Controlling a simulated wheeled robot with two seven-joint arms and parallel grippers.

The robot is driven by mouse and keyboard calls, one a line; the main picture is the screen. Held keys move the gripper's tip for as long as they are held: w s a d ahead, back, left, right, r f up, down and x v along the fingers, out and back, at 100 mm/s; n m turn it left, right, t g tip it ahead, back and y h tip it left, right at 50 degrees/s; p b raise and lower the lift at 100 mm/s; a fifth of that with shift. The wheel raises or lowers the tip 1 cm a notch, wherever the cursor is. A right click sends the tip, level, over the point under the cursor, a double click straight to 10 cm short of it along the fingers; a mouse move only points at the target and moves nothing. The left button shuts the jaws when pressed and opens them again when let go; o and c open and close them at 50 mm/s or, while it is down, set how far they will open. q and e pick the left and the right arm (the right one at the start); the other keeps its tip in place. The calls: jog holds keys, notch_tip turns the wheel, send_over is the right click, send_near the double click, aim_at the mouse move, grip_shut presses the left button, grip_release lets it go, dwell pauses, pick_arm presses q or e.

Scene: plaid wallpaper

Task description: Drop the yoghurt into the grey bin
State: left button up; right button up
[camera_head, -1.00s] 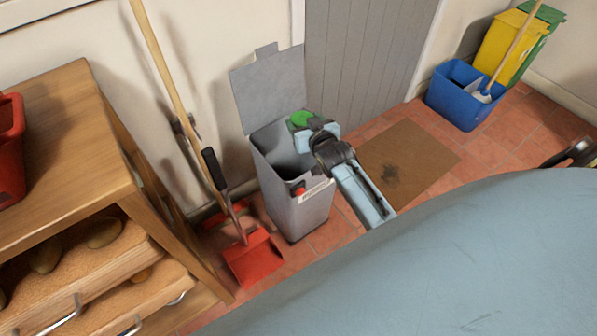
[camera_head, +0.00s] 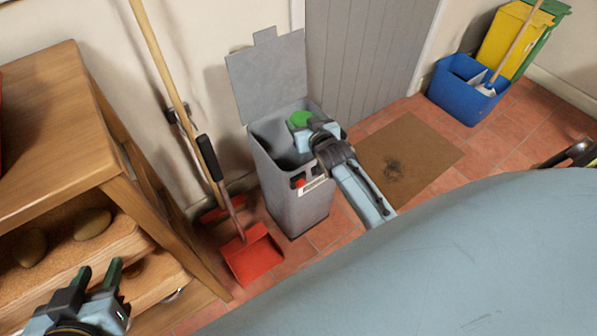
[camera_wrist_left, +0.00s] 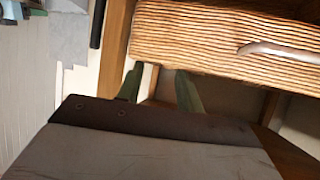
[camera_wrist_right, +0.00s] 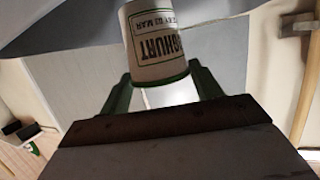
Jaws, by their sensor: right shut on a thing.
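The yoghurt is a white pot with a green rim and dark lettering in the right wrist view (camera_wrist_right: 158,45). In the head view its green end (camera_head: 300,118) shows over the bin's mouth. My right gripper (camera_head: 308,132) is shut on the yoghurt, its fingers on either side of the pot. The grey bin (camera_head: 298,208) stands on the floor with its lid (camera_head: 268,75) raised against the wall. How deep the pot sits relative to the rim is hard to tell. My left gripper (camera_head: 99,270) is open and empty, in front of the wooden drawers.
A wooden cabinet (camera_head: 50,110) with open drawers stands at left. A red dustpan (camera_head: 252,256) and a wooden-handled broom (camera_head: 165,60) are left of the bin. A brown mat (camera_head: 410,155) lies at right. A blue bucket (camera_head: 465,98) and yellow bin (camera_head: 505,45) stand farther right.

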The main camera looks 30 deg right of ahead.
jog(key=shift+f+b, duration=0.45)
jog(key=shift+f, duration=0.05)
pick_arm(q)
jog(key=shift+w+d+r+t+h, duration=0.2)
jog(key=shift+w+d+r+t, duration=0.15)
jog(key=shift+r+t, duration=0.4)
jog(key=shift+w+d+r+t+h, duration=0.2)
jog(key=shift+w+r+t, duration=0.25)
jog(key=shift+r, duration=0.45)
jog(key=shift+w+d+r+t+h, duration=0.2)
jog(key=shift+w+d+r+t, duration=0.1)
jog(key=shift+r+t, duration=0.5)
pick_arm(e)
jog(key=shift+f, duration=0.1)
jog(key=o, duration=1.1)
jog(key=shift+o, duration=0.2)
pick_arm(q)
jog(key=shift+s+f+g, duration=0.1)
jog(key=shift+g, duration=0.2)
pick_arm(e)
jog(key=shift+s, duration=0.15)
